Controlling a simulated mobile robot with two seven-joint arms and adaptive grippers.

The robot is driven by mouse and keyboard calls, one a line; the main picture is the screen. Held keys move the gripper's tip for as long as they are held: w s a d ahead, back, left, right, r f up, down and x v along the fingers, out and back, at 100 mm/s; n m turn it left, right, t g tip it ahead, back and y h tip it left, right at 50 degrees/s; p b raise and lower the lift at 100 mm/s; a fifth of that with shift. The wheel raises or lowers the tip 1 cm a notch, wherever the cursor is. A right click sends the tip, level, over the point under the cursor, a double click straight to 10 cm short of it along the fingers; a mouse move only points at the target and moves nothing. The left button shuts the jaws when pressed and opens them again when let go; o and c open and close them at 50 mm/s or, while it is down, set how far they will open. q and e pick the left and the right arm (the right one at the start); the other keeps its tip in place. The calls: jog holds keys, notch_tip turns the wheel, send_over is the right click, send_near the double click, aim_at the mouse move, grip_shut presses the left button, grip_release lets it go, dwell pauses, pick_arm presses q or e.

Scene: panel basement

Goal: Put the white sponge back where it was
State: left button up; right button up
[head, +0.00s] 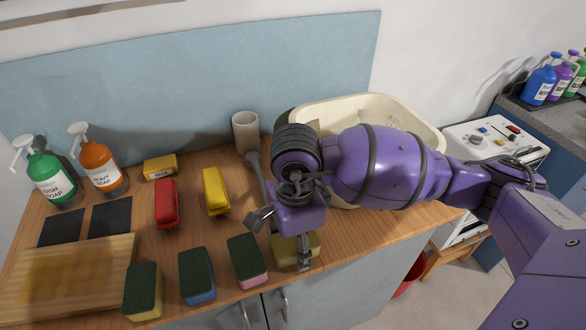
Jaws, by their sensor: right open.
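My right gripper (279,243) is open and points down near the front edge of the wooden counter. A pale yellowish sponge (286,250) lies just below and behind its fingers, partly hidden by them; I cannot tell whether they touch it. It may be the white sponge, but its colour looks yellowish here. To its left, in a row along the front edge, lie a pink sponge (248,270), a blue sponge (199,288) and a yellow sponge (144,308), each with a dark green top. My left gripper is not in view.
A cream basin (423,130) stands behind my right arm. A white cup (246,131), red brush (166,204), yellow brush (214,192) and small yellow box (160,167) stand further back. A cutting board (65,280) and soap bottles (100,168) are at the left.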

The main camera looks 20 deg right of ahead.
aim_at(295, 240)
jog(key=shift+r, duration=0.3)
notch_tip(295, 240, up, 12)
jog(key=shift+s+f, duration=0.1)
jog(key=shift+f, duration=0.1)
dwell(0.5)
